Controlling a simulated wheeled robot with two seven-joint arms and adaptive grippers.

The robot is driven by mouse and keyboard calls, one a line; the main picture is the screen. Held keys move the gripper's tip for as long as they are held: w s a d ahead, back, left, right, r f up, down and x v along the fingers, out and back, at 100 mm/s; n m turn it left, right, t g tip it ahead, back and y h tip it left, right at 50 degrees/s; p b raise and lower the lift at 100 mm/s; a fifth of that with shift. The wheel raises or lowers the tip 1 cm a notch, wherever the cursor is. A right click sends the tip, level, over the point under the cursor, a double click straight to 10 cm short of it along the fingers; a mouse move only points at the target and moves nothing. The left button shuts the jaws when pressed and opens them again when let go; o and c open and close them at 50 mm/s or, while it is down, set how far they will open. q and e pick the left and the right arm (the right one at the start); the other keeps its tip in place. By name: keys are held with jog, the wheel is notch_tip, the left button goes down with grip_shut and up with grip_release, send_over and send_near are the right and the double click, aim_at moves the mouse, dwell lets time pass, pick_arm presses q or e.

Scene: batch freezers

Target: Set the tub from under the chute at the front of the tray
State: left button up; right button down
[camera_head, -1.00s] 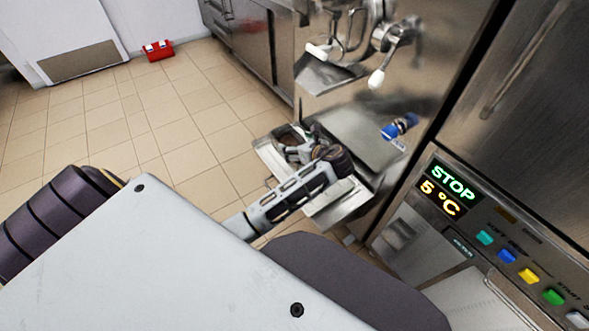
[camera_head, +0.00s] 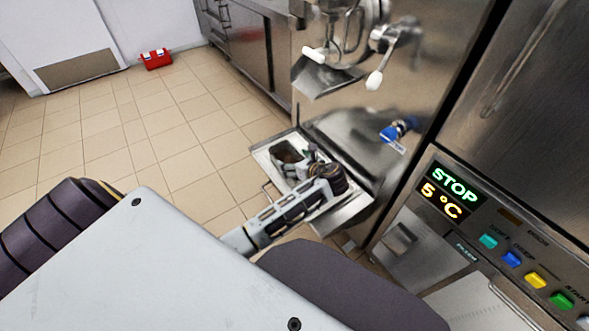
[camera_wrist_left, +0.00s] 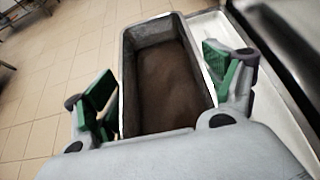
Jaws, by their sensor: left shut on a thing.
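The tub (camera_wrist_left: 168,82) is a long grey metal container with brown contents in the left wrist view. In the head view the tub (camera_head: 287,152) shows partly, over the far end of the metal tray (camera_head: 337,220). My left gripper (camera_head: 306,164) is shut on the tub, with its green-padded fingers along the two long walls. The gripper also shows in the left wrist view (camera_wrist_left: 170,85). The gripper hides the tub's near end in the head view. I cannot tell whether the tub's bottom touches the tray. The chute (camera_head: 324,77) is above and behind the gripper. My right gripper is out of view.
The steel machine front rises behind the tray, with a white-tipped lever (camera_head: 375,80) and a blue-handled valve (camera_head: 390,134). A control panel (camera_head: 500,245) reading STOP and 5 °C stands at right. Open tiled floor (camera_head: 120,130) lies left; a red box (camera_head: 156,60) is far off.

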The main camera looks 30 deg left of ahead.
pick_arm(q)
jog(key=shift+f, duration=0.1)
jog(key=shift+f, duration=0.2)
jog(key=shift+f+b, duration=0.4)
jog(key=shift+f, duration=1.15)
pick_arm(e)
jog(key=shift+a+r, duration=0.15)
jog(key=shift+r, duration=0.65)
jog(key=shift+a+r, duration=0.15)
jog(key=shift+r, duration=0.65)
pick_arm(q)
jog(key=o, duration=1.2)
jog(key=shift+f, duration=0.1)
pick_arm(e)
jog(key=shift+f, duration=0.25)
pick_arm(q)
jog(key=shift+b, duration=0.3)
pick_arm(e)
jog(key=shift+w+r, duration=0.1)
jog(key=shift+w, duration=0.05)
